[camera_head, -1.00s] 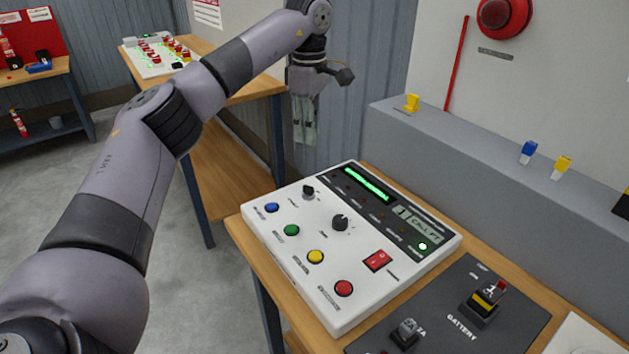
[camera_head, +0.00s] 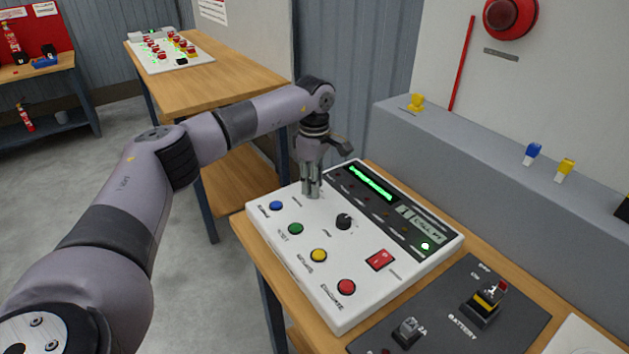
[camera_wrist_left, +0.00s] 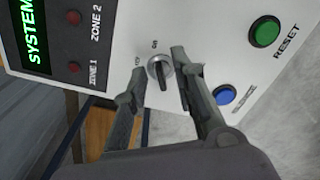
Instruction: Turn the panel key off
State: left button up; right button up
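The white control panel (camera_head: 300,262) lies on the wooden bench in the head view. Its panel key (camera_wrist_left: 159,72) shows in the wrist view as a small dark key in a round silver lock, with small lettering beside it. My left gripper (camera_head: 312,192) points down at the panel's far left corner and hides the key in the head view. In the wrist view the left gripper's fingers (camera_wrist_left: 157,78) stand open on either side of the key, with gaps visible. Whether they touch it is not clear. My right gripper is not in view.
Near the key are a blue button (camera_head: 276,206), a green button (camera_head: 295,229) and a black knob (camera_head: 344,221). A green-lit display (camera_head: 371,183) lies along the panel's far side. A grey ledge (camera_head: 450,150) stands behind. A dark battery plate (camera_head: 450,325) is at right.

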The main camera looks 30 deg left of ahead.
pick_arm(q)
jog(key=shift+c, duration=0.4)
grip_shut()
dwell(0.4)
jog(key=shift+n, duration=0.5)
jog(key=n+p, duration=0.2)
jog(key=n, duration=0.2)
jog(key=shift+w+n, duration=0.15)
jog(key=shift+n, duration=0.25)
jog(key=n, duration=0.3)
jog(key=shift+w+a+p, duration=0.1)
jog(key=shift+p, duration=0.2)
jog(key=shift+a+r+n+p, duration=0.1)
jog(key=shift+n+p, duration=0.2)
jog(key=shift+n, duration=1.4)
